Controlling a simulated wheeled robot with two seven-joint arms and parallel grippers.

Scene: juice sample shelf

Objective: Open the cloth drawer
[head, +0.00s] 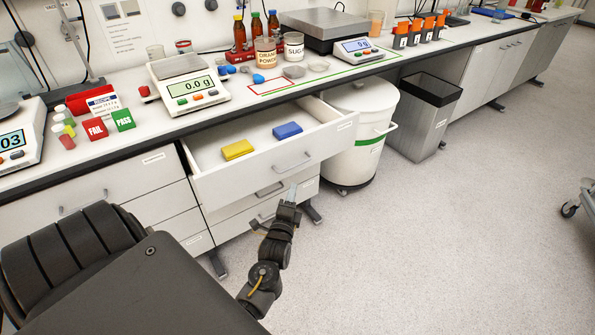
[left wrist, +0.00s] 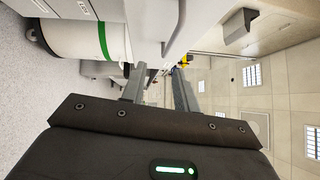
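The cloth drawer (head: 272,165) is pulled out from under the bench, with its inside showing. A yellow cloth (head: 238,149) and a blue cloth (head: 287,130) lie flat in it, apart from each other. Its grey bar handle (head: 291,163) is on the front panel. My left gripper (head: 291,191) is in front of and below that handle, apart from it in the head view. In the left wrist view the two fingers (left wrist: 160,75) stand apart with nothing between them, and a pale handle bar (left wrist: 176,27) shows beyond them. My right gripper is not in view.
More closed drawers (head: 262,197) are below the open one. A white round bin (head: 358,130) stands just right of it, and a grey square bin (head: 425,118) further right. The bench top (head: 225,120) holds scales, bottles and jars.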

